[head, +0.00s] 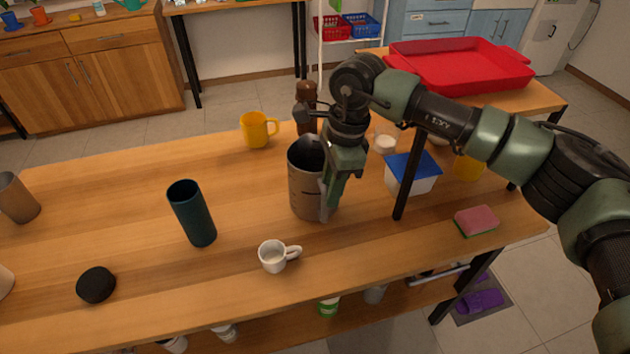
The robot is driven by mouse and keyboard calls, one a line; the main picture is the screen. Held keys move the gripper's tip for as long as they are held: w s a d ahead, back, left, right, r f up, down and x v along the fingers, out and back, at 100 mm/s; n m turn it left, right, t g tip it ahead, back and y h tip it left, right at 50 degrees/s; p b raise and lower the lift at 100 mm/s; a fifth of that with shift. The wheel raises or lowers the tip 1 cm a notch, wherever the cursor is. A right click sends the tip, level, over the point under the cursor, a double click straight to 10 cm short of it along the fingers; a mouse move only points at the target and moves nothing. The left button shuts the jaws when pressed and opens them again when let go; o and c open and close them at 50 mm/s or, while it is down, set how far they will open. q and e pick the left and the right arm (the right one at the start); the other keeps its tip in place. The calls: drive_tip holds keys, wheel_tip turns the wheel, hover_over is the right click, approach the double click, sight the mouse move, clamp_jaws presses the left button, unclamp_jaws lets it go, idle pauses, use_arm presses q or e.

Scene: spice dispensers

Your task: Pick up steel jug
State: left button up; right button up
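The steel jug (302,186) stands upright on the wooden table near the middle of the head view. It is a tall grey metal vessel with a dark open mouth. My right gripper (331,198) points down at the jug's right side, its fingers at the wall or handle there. The gripper covers that side of the jug, so I cannot tell whether the fingers are closed on it. My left gripper is not in view.
A white mug (273,257) stands just in front of the jug, and a dark teal tumbler (192,214) to its left. A yellow mug (255,131) and brown grinder (306,98) are behind. A blue-lidded container (412,174) and pink sponge (476,221) lie right, past a dark upright leg (405,180).

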sight(325, 208)
drive_tip(key=shift+s+a+f+p, duration=0.1)
drive_tip(key=shift+s+f+p, duration=0.1)
drive_tip(key=shift+f, duration=0.2)
drive_tip(key=shift+s+a+f+p, duration=0.1)
drive_tip(key=shift+f+p, duration=0.05)
drive_tip(key=shift+f, duration=0.25)
drive_tip(key=f, duration=0.3)
drive_tip(key=f+p, duration=0.1)
drive_tip(key=shift+w+a+f, duration=0.15)
drive_tip(key=shift+a, duration=0.15)
clamp_jaws()
drive_tip(key=shift+w, duration=0.1)
idle(0.3)
